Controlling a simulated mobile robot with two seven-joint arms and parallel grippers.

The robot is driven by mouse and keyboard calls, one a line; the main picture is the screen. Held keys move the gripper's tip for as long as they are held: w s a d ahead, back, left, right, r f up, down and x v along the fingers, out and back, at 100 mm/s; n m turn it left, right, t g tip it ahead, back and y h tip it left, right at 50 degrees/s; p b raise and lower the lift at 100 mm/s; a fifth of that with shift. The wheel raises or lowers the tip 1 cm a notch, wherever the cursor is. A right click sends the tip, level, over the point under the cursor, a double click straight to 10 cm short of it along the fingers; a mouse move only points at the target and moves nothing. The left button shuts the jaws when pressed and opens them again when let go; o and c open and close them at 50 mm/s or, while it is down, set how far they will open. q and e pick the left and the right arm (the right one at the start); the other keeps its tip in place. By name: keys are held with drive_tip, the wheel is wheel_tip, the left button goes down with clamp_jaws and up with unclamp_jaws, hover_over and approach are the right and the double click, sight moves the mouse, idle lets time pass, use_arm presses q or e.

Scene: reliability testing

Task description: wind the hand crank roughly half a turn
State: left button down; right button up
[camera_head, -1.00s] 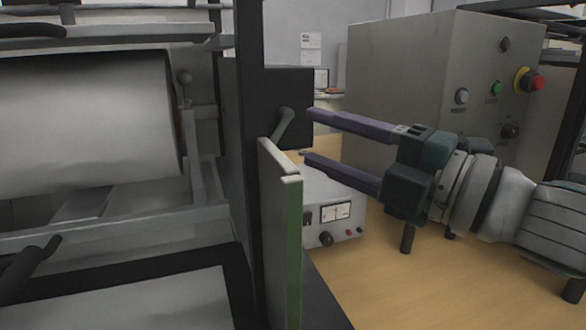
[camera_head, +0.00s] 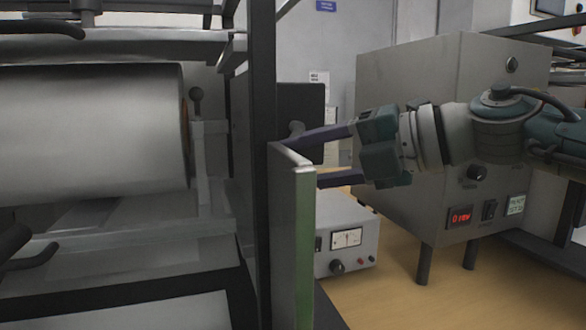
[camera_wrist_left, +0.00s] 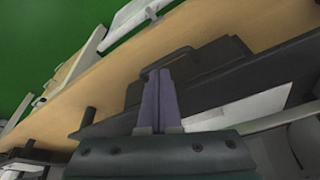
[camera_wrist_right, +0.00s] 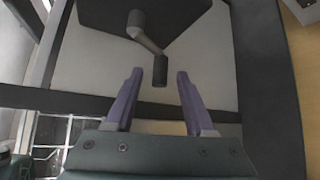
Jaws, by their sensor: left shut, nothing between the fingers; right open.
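The hand crank (camera_wrist_right: 147,38) shows in the right wrist view as a grey bent arm on a dark plate, with a black grip (camera_wrist_right: 160,70) at its end. My right gripper (camera_wrist_right: 159,74) is open, its purple fingers on either side of the grip's line. The grip appears just ahead of or between the fingertips; I cannot tell if they touch it. My left gripper (camera_wrist_left: 161,75) is shut and empty in the left wrist view.
A grey control box (camera_head: 400,95) on legs stands beyond my right arm. A small metered instrument (camera_head: 347,250) sits on the wooden table (camera_head: 400,295). A large roller (camera_head: 90,130) in a frame fills the left. A dark bracket (camera_wrist_left: 140,92) lies near my left fingers.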

drive_tip(key=shift+x, duration=0.9)
clamp_jaws()
